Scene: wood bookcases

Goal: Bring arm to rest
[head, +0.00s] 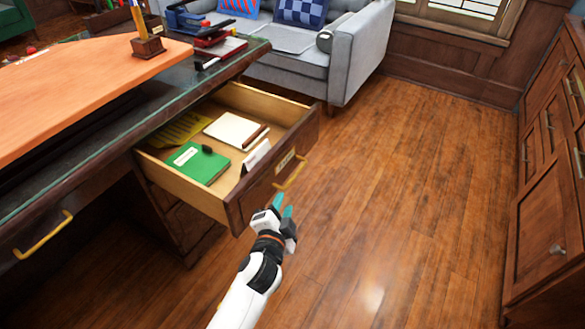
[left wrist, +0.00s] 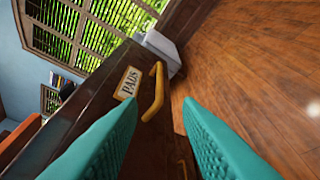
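My left gripper (head: 282,206) is in front of the open desk drawer (head: 236,207), just below its brass handle (head: 291,172). In the left wrist view its two teal fingers (left wrist: 165,135) are spread apart with nothing between them. The handle (left wrist: 154,92) and a label reading "PADS" (left wrist: 130,83) show ahead of the fingers, and the fingers look clear of the handle. The left arm reaches up from the bottom of the head view. My right gripper is not in view.
The drawer holds a green notebook (head: 199,163), a white pad (head: 234,130) and yellow paper (head: 181,129). The desk (head: 90,85) stands at left, a grey sofa (head: 350,55) behind, and a wood cabinet (head: 545,190) at right. The wooden floor (head: 420,180) between is clear.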

